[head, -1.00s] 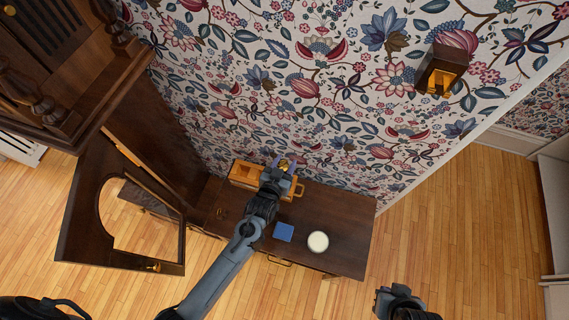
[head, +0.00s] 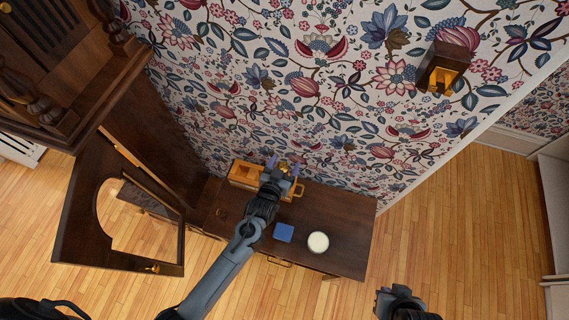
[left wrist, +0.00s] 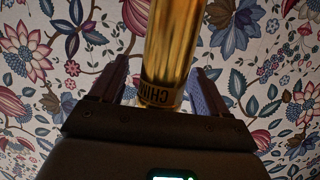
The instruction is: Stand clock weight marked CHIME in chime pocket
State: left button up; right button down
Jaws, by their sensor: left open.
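The wooden tray (head: 243,183) with pockets stands on the dark cabinet against the wallpapered wall. My left gripper (head: 285,165) is over the right part of this tray, its fingers spread. The brass weight (left wrist: 171,50) is between the open fingers in the left wrist view, with a gap on each side. Its band reads upside down, with "CHIM" legible. In the head view only a bit of brass shows between the fingers. My gripper hides the weight's foot and the pocket under it, so I cannot tell how it sits. My right gripper (head: 383,296) is at the bottom, away from the cabinet.
A blue square (head: 284,232) and a round white item (head: 318,242) lie on the cabinet top (head: 345,225). An open dark wooden door (head: 85,225) with an arched opening stands at left. A wall bracket (head: 441,70) is at upper right. The cabinet's right end is clear.

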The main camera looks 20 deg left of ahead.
pick_arm(q)
jog(key=shift+s+f, duration=0.15)
jog(key=shift+f, duration=0.2)
jog(key=v, duration=1)
jog(key=shift+s+r, duration=0.25)
jog(key=shift+r, duration=0.2)
jog(key=shift+s+f, duration=0.1)
